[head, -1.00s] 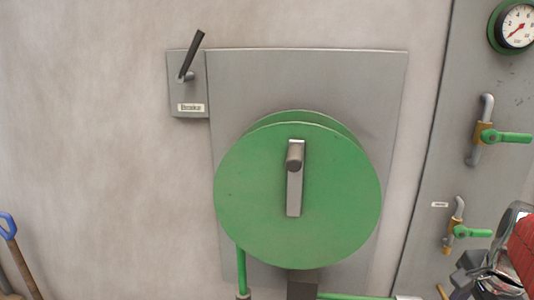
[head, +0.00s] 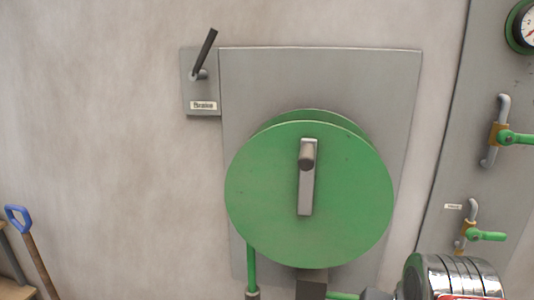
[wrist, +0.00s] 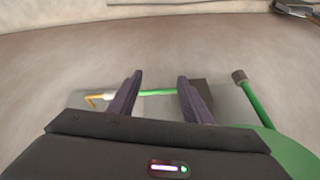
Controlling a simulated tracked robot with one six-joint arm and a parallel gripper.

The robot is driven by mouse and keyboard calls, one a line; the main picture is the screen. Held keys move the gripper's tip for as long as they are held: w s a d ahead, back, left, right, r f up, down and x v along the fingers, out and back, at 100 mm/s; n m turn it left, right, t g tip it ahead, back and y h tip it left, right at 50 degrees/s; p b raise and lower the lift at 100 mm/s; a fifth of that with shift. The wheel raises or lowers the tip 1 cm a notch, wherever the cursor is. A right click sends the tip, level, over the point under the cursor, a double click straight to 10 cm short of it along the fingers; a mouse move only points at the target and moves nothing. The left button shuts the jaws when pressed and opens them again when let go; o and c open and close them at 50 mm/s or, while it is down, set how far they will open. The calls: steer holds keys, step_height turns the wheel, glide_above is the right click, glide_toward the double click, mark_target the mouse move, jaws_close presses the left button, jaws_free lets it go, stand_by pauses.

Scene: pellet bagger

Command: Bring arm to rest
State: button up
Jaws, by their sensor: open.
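My gripper (wrist: 157,95) shows in the wrist view with its two dark fingers apart and nothing between them. Beyond the fingers are a green pipe (wrist: 155,92) and a grey plate. In the head view the gripper itself is not seen; a silver and red part of my arm (head: 455,278) shows at the lower right.
A green wheel (head: 270,195) with a grey crank handle stands on a grey wall panel (head: 320,75). A black brake lever (head: 205,52) is at its upper left. Green-handled valves (head: 515,138) and a gauge (head: 527,26) are at right. A blue-handled shovel (head: 18,215) leans at left.

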steer(key=a+n, duration=0.1)
steer(key=s+a+n, duration=0.1)
steer(key=a+n, duration=0.2)
steer(key=shift+s+a+f+n+t+y, duration=0.3)
steer(key=shift+s+f+t, duration=0.05)
steer(key=shift+s+t, duration=0.05)
